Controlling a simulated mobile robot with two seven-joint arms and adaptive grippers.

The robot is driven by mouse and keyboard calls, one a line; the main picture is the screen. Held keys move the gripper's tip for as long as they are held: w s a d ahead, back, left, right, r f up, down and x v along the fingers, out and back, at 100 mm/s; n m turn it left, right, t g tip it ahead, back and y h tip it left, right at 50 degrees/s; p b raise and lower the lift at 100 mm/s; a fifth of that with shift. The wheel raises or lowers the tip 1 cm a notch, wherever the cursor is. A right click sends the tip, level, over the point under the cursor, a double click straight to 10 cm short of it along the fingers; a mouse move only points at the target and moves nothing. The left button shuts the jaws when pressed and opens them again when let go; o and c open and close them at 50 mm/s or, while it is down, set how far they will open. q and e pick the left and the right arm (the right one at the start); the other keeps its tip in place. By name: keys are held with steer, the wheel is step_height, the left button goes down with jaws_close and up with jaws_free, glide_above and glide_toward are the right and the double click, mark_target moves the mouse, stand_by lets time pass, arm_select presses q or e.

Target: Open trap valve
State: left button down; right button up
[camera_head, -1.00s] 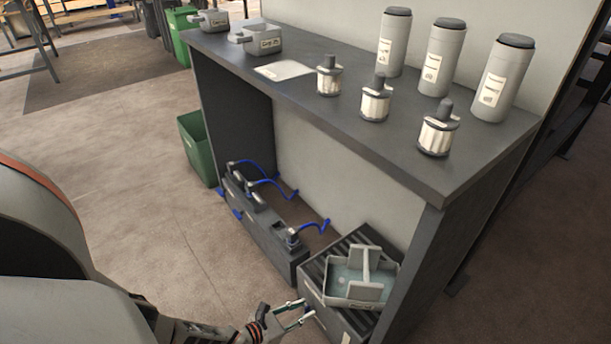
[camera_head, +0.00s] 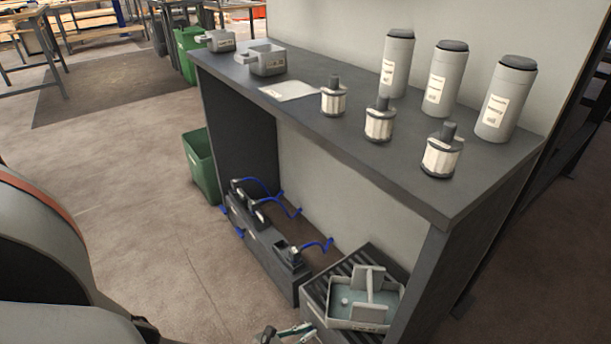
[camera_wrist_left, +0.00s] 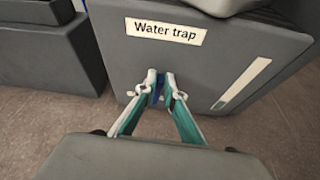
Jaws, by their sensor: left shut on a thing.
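The water trap (camera_head: 312,292) is a dark grey box with a ribbed top on the floor, under the right end of the bench. Its label (camera_wrist_left: 166,31) reads "Water trap" in the left wrist view. A small blue valve handle (camera_wrist_left: 157,94) is on its front face below the label, mostly hidden by my fingertips. My left gripper (camera_head: 295,331) is at that face; in the left wrist view its green fingers (camera_wrist_left: 161,86) are shut on the blue handle. My right gripper is not in view.
A grey tray (camera_head: 357,316) sits on the trap. A dark box (camera_head: 262,255) with blue hoses (camera_head: 318,245) stands left of it. The bench top (camera_head: 330,140) carries canisters and filters. A green bin (camera_head: 203,170) stands beyond, with open floor to the left.

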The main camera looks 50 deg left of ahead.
arm_select(q)
steer(key=shift+s+d+f+m+y, duration=0.1)
steer(key=shift+d+m+y, duration=0.25)
steer(key=shift+m, duration=0.25)
steer(key=shift+d+f+m+y, duration=0.1)
steer(key=shift+d+m+y, duration=0.1)
steer(key=shift+m+y, duration=0.35)
steer(key=shift+d+f+m+y, duration=0.1)
steer(key=shift+d+m+y, duration=0.15)
steer(key=shift+m, duration=0.6)
steer(key=shift+t, duration=0.3)
steer(key=c, duration=2.1)
jaws_free()
steer(key=shift+c, duration=0.2)
steer(key=v, duration=1.2)
steer(key=shift+d, duration=0.1)
